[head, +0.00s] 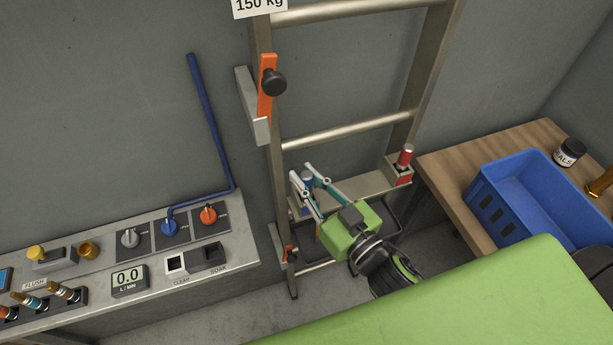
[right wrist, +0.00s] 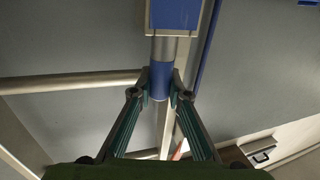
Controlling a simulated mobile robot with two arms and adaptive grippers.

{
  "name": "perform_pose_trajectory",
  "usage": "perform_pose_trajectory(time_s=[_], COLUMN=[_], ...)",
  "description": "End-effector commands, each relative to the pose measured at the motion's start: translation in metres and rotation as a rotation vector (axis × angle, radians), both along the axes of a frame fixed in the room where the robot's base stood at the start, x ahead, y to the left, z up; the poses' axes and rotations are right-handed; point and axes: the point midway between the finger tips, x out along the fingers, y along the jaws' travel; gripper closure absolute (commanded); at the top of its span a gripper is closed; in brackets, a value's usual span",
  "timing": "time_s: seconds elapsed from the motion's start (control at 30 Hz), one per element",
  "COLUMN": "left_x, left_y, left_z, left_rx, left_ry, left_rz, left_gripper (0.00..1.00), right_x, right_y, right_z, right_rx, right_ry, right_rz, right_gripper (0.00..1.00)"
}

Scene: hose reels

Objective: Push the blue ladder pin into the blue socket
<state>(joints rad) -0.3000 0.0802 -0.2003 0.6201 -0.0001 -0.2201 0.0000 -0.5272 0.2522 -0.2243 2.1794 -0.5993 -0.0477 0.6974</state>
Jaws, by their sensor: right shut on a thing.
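The blue ladder pin (head: 307,178) stands near the foot of the ladder (head: 272,140). My right gripper (head: 308,172) is shut on its blue part, with one finger on each side. In the right wrist view, the gripper (right wrist: 160,92) holds the pin's blue end (right wrist: 158,82). The pin's grey metal shaft (right wrist: 165,48) runs up to the blue socket (right wrist: 175,14). How deep the shaft sits in the socket is hidden. In the head view my fingers partly cover the socket. My left gripper is not in view.
A red pin (head: 405,154) stands at a red socket (head: 398,175) on the ladder's right side. A blue crate (head: 520,195) sits on a wooden table at the right. A control panel (head: 200,258) with knobs and a blue pipe (head: 208,115) are at the left.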

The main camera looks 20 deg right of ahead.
Motion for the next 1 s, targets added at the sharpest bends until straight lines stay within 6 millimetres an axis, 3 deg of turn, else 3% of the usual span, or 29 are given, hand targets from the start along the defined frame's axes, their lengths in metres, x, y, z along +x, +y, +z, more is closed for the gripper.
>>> perform_pose_trajectory(time_s=[0.27,0.3,0.37,0.77,1.0], left_x=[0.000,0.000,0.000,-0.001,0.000], left_y=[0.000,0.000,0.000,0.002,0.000], left_z=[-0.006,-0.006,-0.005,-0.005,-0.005], left_rx=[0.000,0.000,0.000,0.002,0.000], left_ry=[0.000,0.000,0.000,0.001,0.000], left_rz=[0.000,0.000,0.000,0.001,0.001], left_gripper=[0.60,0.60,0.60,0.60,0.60], right_x=[0.000,0.000,0.000,-0.002,-0.029], right_y=[0.000,0.000,0.000,-0.001,-0.009], right_z=[-0.008,-0.007,-0.007,-0.008,-0.008], right_rx=[0.000,0.000,0.000,0.000,0.003], right_ry=[-0.001,-0.001,-0.001,0.002,0.005], right_rz=[0.000,0.000,0.000,-0.001,-0.002], right_gripper=[1.00,0.79,0.64,0.64,0.64])
